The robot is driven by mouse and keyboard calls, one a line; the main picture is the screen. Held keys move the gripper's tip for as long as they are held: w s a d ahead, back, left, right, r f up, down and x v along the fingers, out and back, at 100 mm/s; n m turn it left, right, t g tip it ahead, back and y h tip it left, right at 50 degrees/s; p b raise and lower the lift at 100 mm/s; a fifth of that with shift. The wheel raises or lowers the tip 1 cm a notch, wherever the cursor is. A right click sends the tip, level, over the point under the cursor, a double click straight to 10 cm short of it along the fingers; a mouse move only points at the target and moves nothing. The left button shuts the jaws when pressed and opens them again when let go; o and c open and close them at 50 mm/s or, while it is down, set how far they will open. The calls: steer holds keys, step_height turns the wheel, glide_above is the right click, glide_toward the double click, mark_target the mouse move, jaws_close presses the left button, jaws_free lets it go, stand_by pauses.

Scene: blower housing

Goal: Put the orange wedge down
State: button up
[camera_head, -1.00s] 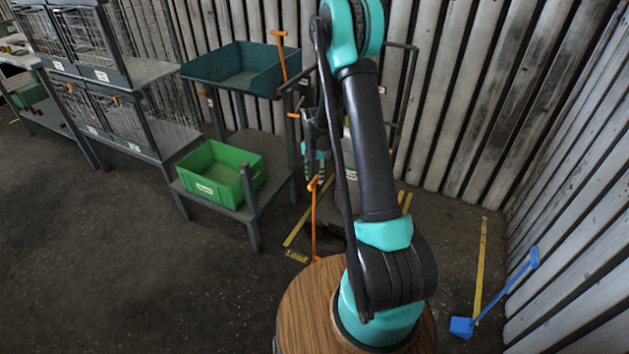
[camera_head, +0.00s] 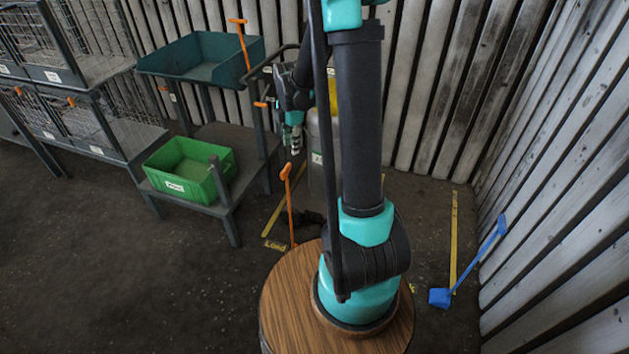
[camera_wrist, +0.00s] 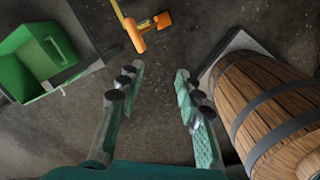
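The orange wedge (camera_head: 290,205) is a thin pole with a short orange handle at its top. It stands upright on the floor left of my arm's base, by the yellow "Load" marking. In the wrist view its orange handle (camera_wrist: 146,30) is beyond my fingertips, not between them. My gripper (camera_head: 294,148) is just above and right of the handle in the head view. In the wrist view my gripper (camera_wrist: 157,75) has its two fingers wide apart, with only floor between them. The wedge's foot is small and hard to make out.
A green crate (camera_head: 214,187) sits on a low shelf at left, below a teal bin (camera_head: 170,64). Another orange-handled pole (camera_head: 241,45) leans at that bin. A grey drum (camera_head: 313,165) stands behind my gripper. A blue-handled wedge (camera_head: 440,297) is at the right wall.

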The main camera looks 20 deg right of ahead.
steer(key=s+d+r+m+t, duration=0.1)
steer(key=s+d+m+t, duration=0.1)
steer(key=s+m, duration=1.9)
steer(key=s+t, duration=0.1)
steer(key=s, duration=0.1)
steer(key=shift+s+d+r+m, duration=0.15)
steer(key=shift+s+d+m, duration=0.15)
steer(key=shift+m, duration=0.1)
